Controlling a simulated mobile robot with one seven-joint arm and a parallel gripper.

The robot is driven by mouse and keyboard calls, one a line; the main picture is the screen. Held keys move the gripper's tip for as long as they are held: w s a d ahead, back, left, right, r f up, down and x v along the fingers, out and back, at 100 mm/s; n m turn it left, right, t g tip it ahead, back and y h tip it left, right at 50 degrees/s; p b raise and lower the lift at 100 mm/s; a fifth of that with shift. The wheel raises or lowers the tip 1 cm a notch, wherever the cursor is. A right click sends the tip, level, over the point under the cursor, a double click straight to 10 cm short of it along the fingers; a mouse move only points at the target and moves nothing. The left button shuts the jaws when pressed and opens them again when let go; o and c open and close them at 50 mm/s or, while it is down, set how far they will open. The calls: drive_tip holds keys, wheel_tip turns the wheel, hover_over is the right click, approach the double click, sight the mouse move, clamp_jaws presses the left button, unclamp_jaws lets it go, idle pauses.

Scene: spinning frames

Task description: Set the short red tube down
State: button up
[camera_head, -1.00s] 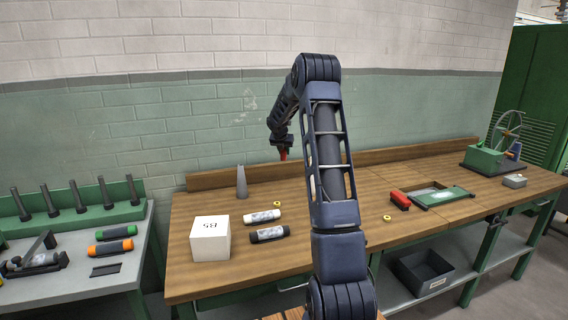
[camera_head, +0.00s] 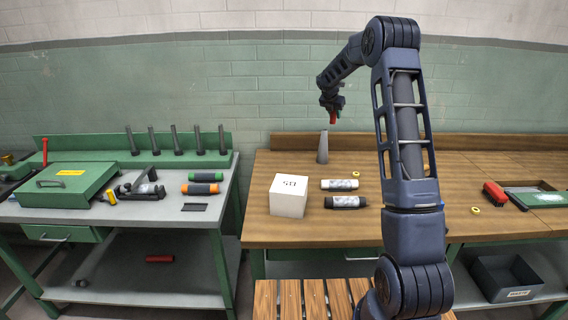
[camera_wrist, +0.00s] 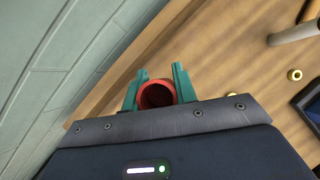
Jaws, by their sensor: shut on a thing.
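My gripper (camera_head: 334,106) is shut on the short red tube (camera_head: 332,117) and holds it in the air above the back of the wooden bench (camera_head: 460,236). In the wrist view, the red tube (camera_wrist: 142,95) sits between the green fingers of my gripper (camera_wrist: 160,76), with its round open end facing the camera. The tube is apart from the bench. In the head view it hangs just above and a little right of a tall grey tapered post (camera_head: 322,150). I cannot tell the exact gap to the post.
On the bench are a white box (camera_head: 288,197), a white roll (camera_head: 339,185), a black roll (camera_head: 345,202), small yellow rings (camera_head: 475,210) and a red block (camera_head: 494,195). A grey table (camera_head: 130,220) at left carries a green case (camera_head: 75,186) and upright dark pegs (camera_head: 175,140).

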drive_tip(key=s+a, duration=0.3)
drive_tip(key=a, duration=2.1)
wheel_tip(320, 180, down, 20)
drive_tip(key=shift+w+r, duration=0.1)
drive_tip(key=shift+r, duration=0.1)
drive_tip(key=shift+f, duration=0.15)
drive_tip(key=o, duration=1)
drive_tip(key=shift+c, duration=0.2)
